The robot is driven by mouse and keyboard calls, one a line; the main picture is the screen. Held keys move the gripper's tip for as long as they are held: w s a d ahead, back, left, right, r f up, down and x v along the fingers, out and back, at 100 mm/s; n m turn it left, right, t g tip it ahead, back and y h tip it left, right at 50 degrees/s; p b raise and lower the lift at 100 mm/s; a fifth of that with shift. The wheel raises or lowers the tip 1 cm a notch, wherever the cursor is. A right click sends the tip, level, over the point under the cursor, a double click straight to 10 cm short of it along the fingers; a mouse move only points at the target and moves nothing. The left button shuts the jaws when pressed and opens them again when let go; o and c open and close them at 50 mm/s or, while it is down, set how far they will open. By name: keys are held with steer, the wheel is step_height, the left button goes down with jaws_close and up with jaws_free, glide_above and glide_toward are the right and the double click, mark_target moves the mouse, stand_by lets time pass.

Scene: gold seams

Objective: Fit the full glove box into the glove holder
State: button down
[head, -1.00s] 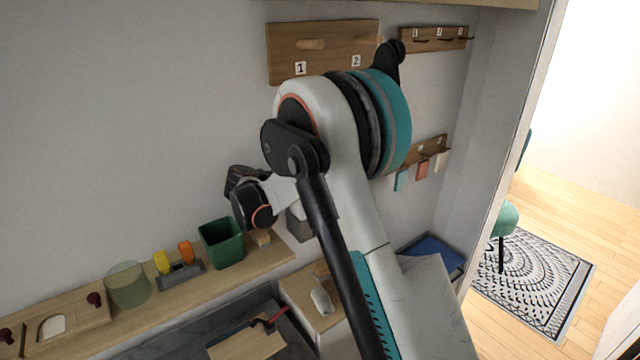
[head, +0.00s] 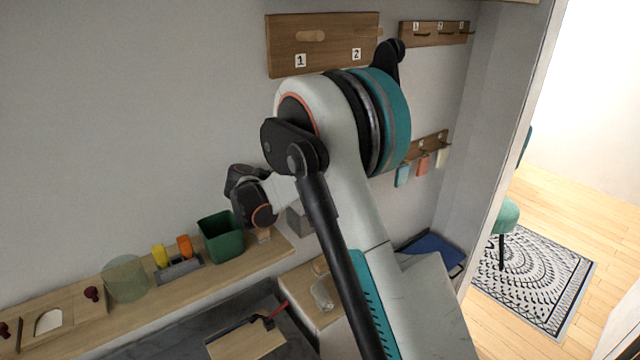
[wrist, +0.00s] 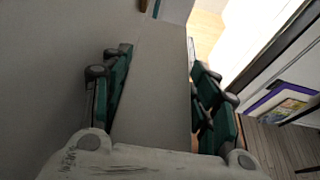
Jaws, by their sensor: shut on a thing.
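In the wrist view my gripper (wrist: 160,62) has its green and dark fingers on both sides of a plain grey box (wrist: 155,100), pressed between them. The box is long and extends away from the palm, with the wall close on its left. In the head view my arm hides the fingers. A grey boxy thing (head: 299,221) shows beside my arm near the wall, partly covered; I cannot tell whether it is the held box or the glove holder. No holder can be made out for certain.
A wooden ledge (head: 205,281) below carries a green bin (head: 221,238), a clear green cylinder (head: 125,279) and yellow and orange items (head: 172,253). A peg board (head: 322,42) hangs above. A blue tray (head: 434,252) lies at the right, and a clear container (head: 322,294) sits below.

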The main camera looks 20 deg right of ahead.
steer(key=c, duration=0.5)
jaws_free()
steer(key=shift+a, duration=0.1)
steer(key=v, duration=1.1)
steer(key=shift+a+r, duration=0.1)
steer(key=shift+a, duration=0.3)
